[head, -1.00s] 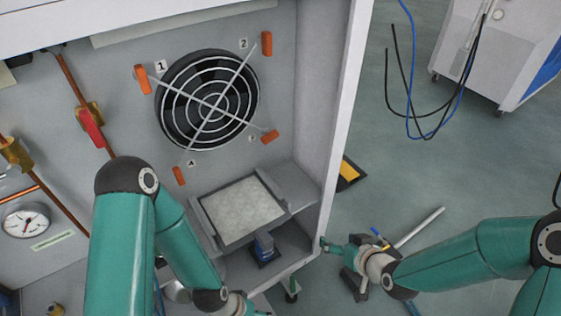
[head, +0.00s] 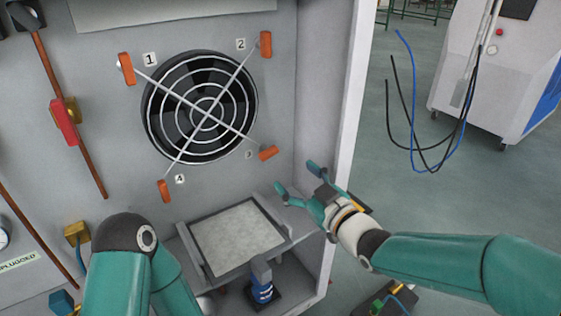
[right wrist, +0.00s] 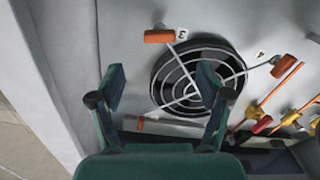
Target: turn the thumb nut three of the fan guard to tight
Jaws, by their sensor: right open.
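The fan guard (head: 207,118) is a round wire grille over a black fan on the grey back wall, held at its corners by orange thumb nuts. Thumb nut three (head: 268,153) is at the lower right beside the label 3, tilted slightly from horizontal. In the right wrist view, thumb nut three (right wrist: 158,36) lies above the space between my fingers. My right gripper (head: 297,177) is open and empty, below and right of that nut and apart from it. Its two fingers also show in the right wrist view (right wrist: 162,82). My left gripper is out of view.
A grey-framed filter panel (head: 238,240) lies below the fan. The cabinet's right side wall (head: 340,120) stands close to my right arm. A red-handled valve (head: 65,122) and copper pipes are on the left. Cables (head: 425,160) hang at the right.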

